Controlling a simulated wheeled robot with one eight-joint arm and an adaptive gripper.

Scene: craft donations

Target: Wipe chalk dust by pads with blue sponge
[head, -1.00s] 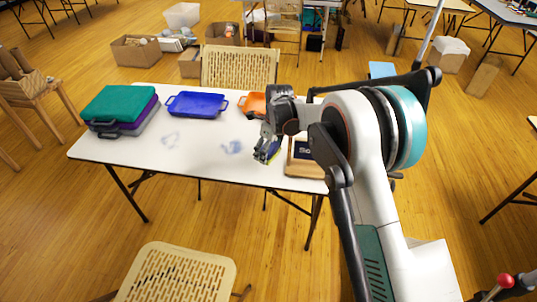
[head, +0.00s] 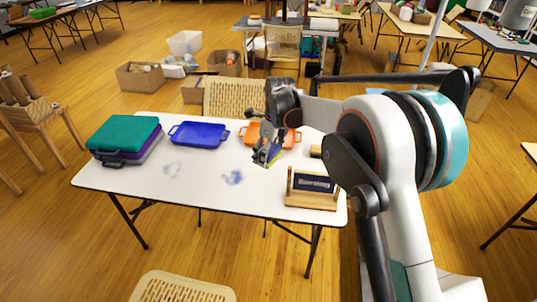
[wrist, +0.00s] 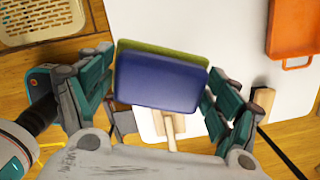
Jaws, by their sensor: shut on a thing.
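My gripper (head: 267,154) is shut on the blue sponge, above the right part of the white table. In the wrist view, the sponge (wrist: 160,84) shows a broad dark blue face with a yellow-green layer along its far edge, and my gripper (wrist: 160,98) has a finger on each side of it. A stack of teal, purple and grey flat items with handles (head: 125,135), perhaps the pads, lies at the left end.
A blue tray (head: 200,134) and an orange tray (head: 291,139) lie along the table's (head: 205,198) far side. A wooden stand with a dark sign (head: 312,184) is at the front right corner. Chairs stand before and behind the table. The middle front of the tabletop is clear.

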